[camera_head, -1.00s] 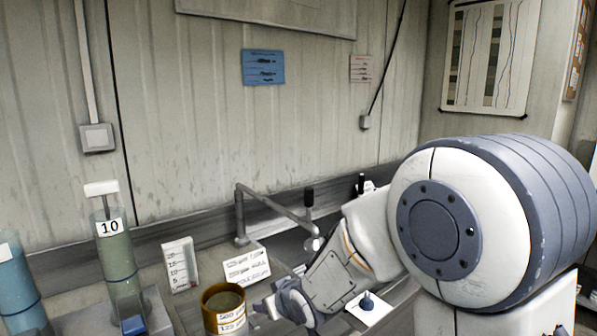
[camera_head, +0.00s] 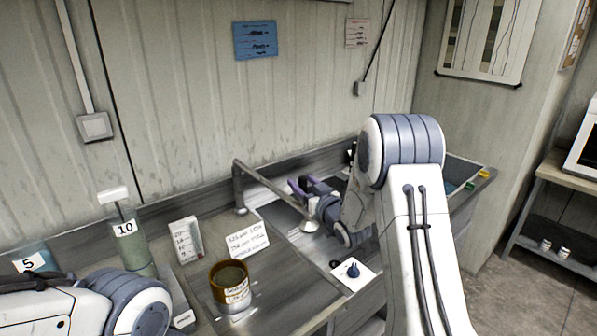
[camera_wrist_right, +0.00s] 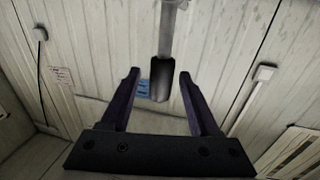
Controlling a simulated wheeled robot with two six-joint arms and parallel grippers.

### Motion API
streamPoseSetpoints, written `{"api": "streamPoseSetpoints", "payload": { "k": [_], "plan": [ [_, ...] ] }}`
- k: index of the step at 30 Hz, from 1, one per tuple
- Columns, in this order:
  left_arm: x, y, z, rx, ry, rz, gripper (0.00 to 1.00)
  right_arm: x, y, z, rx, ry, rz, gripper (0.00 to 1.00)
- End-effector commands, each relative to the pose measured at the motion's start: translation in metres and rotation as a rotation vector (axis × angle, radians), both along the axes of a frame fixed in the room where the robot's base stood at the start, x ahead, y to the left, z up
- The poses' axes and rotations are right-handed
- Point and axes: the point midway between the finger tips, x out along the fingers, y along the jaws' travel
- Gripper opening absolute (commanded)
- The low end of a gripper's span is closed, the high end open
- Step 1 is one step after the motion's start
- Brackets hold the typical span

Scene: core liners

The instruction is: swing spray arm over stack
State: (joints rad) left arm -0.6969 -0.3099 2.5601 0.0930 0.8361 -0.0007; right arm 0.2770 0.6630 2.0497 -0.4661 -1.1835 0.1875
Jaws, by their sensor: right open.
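The spray arm (camera_head: 272,189) is a grey metal tube on an upright post at the back of the bench. It reaches right and forward to a round spray head (camera_head: 309,226) over the sink area. The stack (camera_head: 230,289) is a brown-rimmed, labelled round container in front of the post, left of the spray head. My right gripper (camera_head: 300,185) is open at the spray arm. In the right wrist view a black handle (camera_wrist_right: 161,80) on a grey rod stands between its open fingers, with gaps visible on both sides. My left arm shows at lower left; its gripper is out of view.
A written card (camera_head: 247,238) and a white scale block (camera_head: 186,240) stand behind the stack. A green cylinder marked 10 (camera_head: 135,252) is at left. The wall rises close behind.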

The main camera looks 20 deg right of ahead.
Motion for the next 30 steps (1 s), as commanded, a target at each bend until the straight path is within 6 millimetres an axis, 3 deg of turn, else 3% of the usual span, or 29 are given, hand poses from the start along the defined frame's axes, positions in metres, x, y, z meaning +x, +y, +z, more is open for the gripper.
{"api": "streamPoseSetpoints", "payload": {
  "k": [6,17,22,30],
  "plan": [
    [0.0,0.0,0.016,0.0,0.0,-0.003,0.5,0.027,0.005,0.002,0.0,0.001,0.001,0.62],
    [0.0,0.0,0.016,0.0,0.0,-0.003,0.5,0.032,0.005,0.0,0.001,0.0,0.0,0.62],
    [0.0,0.0,0.016,0.0,0.0,-0.003,0.5,0.032,0.005,0.0,0.0,0.0,-0.001,0.01],
    [0.0,0.0,0.016,0.0,0.0,-0.003,0.5,0.032,0.005,0.0,0.0,0.0,-0.001,0.0]
  ]
}}
